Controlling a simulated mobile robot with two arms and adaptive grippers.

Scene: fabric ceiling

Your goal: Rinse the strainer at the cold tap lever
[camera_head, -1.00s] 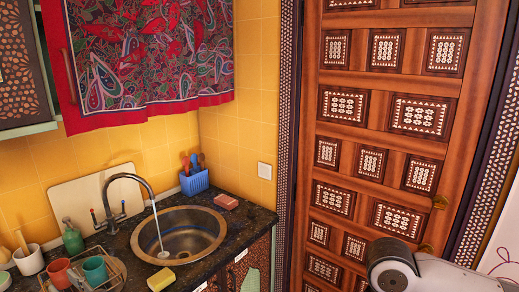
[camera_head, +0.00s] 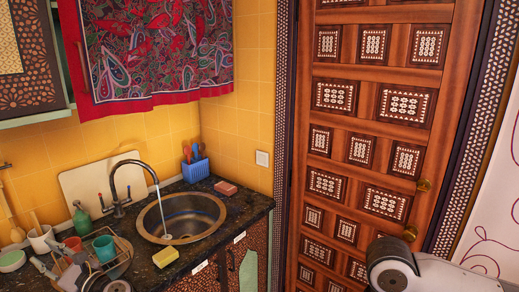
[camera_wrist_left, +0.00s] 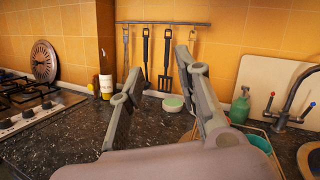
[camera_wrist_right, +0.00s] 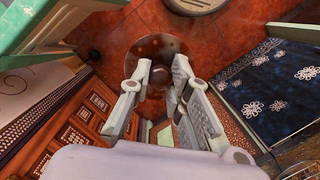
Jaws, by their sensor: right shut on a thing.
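A dark tap (camera_head: 128,172) with a curved spout stands behind the round sink (camera_head: 182,218), and water runs from it into the bowl. Its levers have red and blue tips; the blue-tipped cold lever (camera_wrist_left: 312,104) shows at the right of the left wrist view. My left gripper (camera_wrist_left: 160,65) is open and empty over the dark counter, left of the tap. My right gripper (camera_wrist_right: 162,64) is shut on the strainer (camera_wrist_right: 155,48), a round brownish bowl beyond the fingertips, held over the red floor, away from the sink. Its handle is largely hidden.
A dish rack (camera_head: 122,262) with cups stands left of the sink. A yellow sponge (camera_head: 166,257) lies at the front edge, a green bottle (camera_head: 82,221) at the back. A blue utensil holder (camera_head: 195,170) and reddish block (camera_head: 225,188) sit behind the sink. A hob (camera_wrist_left: 28,108) is far left.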

